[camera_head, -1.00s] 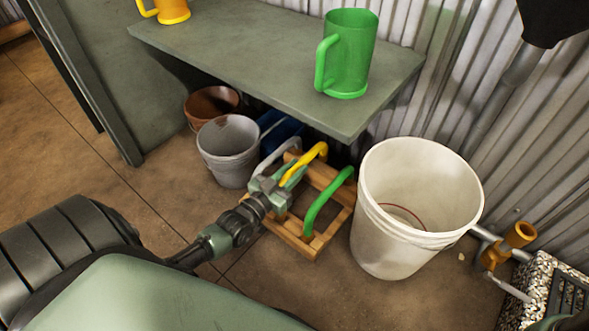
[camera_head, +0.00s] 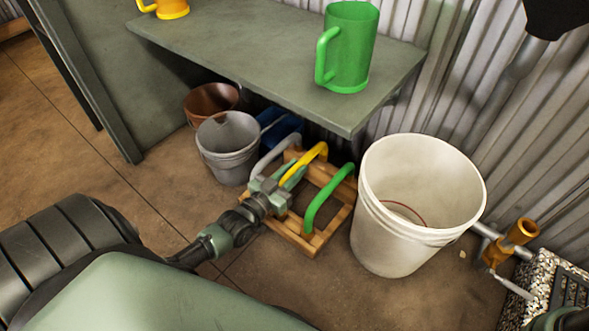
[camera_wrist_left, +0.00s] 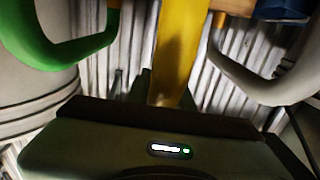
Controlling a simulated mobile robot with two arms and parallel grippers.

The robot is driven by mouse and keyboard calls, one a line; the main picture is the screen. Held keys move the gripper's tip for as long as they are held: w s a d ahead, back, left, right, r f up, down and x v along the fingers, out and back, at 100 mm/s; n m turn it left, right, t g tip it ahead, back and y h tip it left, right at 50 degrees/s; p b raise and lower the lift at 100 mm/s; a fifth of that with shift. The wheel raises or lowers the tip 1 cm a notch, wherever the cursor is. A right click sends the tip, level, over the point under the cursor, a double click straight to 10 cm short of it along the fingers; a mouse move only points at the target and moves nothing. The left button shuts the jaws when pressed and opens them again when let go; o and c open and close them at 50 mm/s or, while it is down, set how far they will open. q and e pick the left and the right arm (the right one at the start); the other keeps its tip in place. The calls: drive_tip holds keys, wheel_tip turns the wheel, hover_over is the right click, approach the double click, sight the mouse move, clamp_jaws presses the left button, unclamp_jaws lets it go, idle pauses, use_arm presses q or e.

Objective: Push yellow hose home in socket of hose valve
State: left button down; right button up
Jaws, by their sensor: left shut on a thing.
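The yellow hose (camera_head: 316,151) is a short bent piece on a wooden rack (camera_head: 337,222) on the floor. My left gripper (camera_head: 292,178) is shut on the yellow hose. In the left wrist view the yellow hose (camera_wrist_left: 181,48) runs down between the fingers, which hide its lower end. An orange-brown hose valve (camera_head: 518,234) sits on a pipe low by the wall at the far right, well apart from the gripper. Its round open end faces up.
A green hose (camera_head: 322,197) and a grey hose (camera_head: 279,151) flank the yellow one on the rack. A large white bucket (camera_head: 372,222) stands between rack and valve. A grey-green bench (camera_head: 270,55) with a green mug (camera_head: 348,50) overhangs behind. Grey (camera_head: 228,158) and brown pots stand left.

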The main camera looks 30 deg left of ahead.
use_arm(q)
drive_tip(key=shift+f, duration=0.2)
drive_tip(key=shift+f+b, duration=0.8)
drive_tip(key=shift+f, duration=0.1)
idle(0.5)
drive_tip(key=c, duration=1.1)
unclamp_jaws()
drive_tip(key=shift+c, duration=0.2)
drive_tip(key=shift+f, duration=0.15)
drive_tip(key=shift+s, duration=0.15)
